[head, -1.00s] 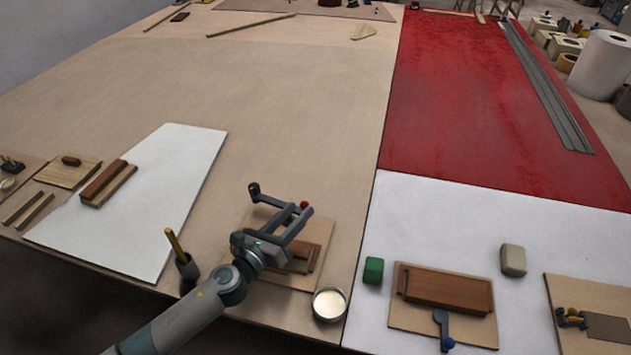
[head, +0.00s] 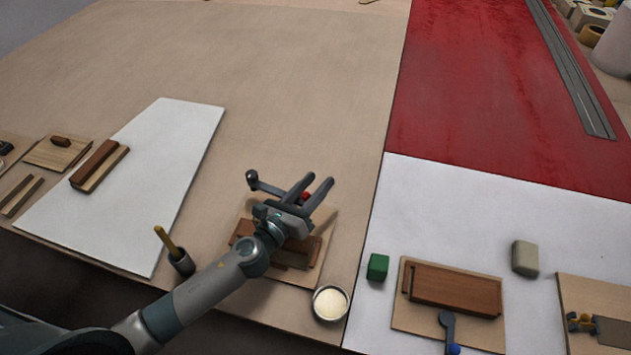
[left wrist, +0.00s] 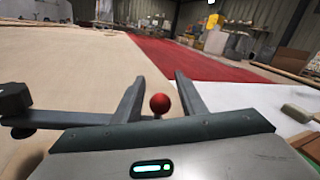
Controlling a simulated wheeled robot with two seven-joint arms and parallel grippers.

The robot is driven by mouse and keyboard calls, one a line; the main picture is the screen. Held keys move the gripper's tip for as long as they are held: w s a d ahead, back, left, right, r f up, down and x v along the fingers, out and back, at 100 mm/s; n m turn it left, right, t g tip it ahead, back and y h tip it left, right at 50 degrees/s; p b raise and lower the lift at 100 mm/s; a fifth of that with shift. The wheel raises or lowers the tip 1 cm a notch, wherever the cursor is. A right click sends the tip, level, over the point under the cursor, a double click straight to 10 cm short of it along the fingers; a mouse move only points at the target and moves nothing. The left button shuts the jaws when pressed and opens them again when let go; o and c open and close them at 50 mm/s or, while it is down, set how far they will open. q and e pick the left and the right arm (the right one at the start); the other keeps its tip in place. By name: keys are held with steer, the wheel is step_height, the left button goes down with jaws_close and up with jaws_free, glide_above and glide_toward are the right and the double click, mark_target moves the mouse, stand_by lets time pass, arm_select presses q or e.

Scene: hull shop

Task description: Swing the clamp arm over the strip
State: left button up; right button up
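My left gripper (head: 320,179) is open above the wooden fixture board (head: 318,226). Its two fingers (left wrist: 157,88) stand apart on either side of a red ball knob (left wrist: 160,104), which also shows in the head view (head: 305,196). I cannot tell whether either finger touches it. A dark grey clamp arm (head: 268,187) with a black round end (head: 252,177) runs from the left toward the gripper; its black end shows in the left wrist view (left wrist: 14,98). A brown wooden strip (head: 242,231) lies on the board, mostly hidden under my gripper and wrist.
A round tin (head: 330,303) stands close in front of the board. A cup with a yellow-handled tool (head: 181,262) is left of my forearm. A green block (head: 378,266) and another fixture with a blue arm (head: 449,332) are to the right. The table behind is clear.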

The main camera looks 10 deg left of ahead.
arm_select(q)
jaws_close()
arm_select(e)
steer(key=shift+w+r, duration=0.1)
